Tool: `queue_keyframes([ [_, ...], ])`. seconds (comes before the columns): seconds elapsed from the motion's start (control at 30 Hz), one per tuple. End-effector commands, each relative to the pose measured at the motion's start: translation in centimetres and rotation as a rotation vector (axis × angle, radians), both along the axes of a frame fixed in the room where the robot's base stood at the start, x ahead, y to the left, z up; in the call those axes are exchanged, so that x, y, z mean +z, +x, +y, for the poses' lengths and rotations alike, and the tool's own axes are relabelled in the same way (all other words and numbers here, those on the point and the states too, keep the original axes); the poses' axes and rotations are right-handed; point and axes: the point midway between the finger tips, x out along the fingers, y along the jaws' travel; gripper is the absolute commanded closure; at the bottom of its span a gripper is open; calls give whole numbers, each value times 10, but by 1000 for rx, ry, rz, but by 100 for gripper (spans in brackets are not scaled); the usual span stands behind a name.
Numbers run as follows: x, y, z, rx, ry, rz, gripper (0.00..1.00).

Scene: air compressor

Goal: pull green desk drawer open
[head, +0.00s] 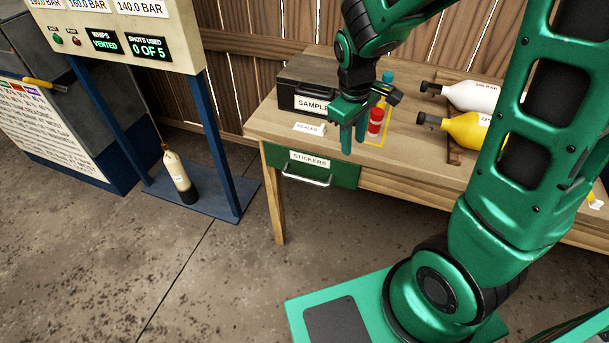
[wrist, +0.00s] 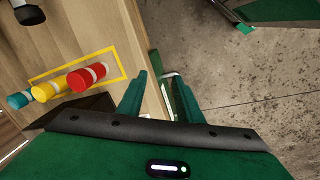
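The green desk drawer (head: 341,176) is in the front of the wooden desk, at its left end. Its front looks flush with the desk, so it appears shut. It carries a STICKERS label and a pale metal bar handle (head: 308,181). My gripper (head: 353,145) hangs above the desk's front edge, to the right of and higher than the handle, fingers pointing down. It is open and empty. In the wrist view my gripper (wrist: 162,80) has its two fingers apart, with the desk edge between them. A pale and green strip shows beside the right finger; I cannot tell contact.
On the desk (head: 262,124) stand a black SAMPLE box (head: 297,78), a SEALED card (head: 309,129), a red canister (head: 376,121) in a yellow outline, and white (head: 472,96) and yellow (head: 463,130) bottles. The floor before the drawer (head: 230,275) is clear.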

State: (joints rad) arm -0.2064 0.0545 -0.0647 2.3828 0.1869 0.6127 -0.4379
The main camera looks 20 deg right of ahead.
Motion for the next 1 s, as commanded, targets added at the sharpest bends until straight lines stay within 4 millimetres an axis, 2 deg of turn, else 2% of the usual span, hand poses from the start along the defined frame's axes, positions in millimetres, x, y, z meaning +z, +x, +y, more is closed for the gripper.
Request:
queue_keyframes([
  [0.03, -14, 11, 20, 81, -8, 7, 67],
  [0.2, -49, 39, 76, 309, -25, 2, 67],
  [0.3, -63, 46, 99, 396, -30, 0, 67],
  [0.4, -71, 50, 112, 443, -31, -3, 67],
  [0.67, -91, 53, 113, 458, -33, -1, 67],
  [1.0, -144, 61, 106, 455, -33, 0, 67],
])
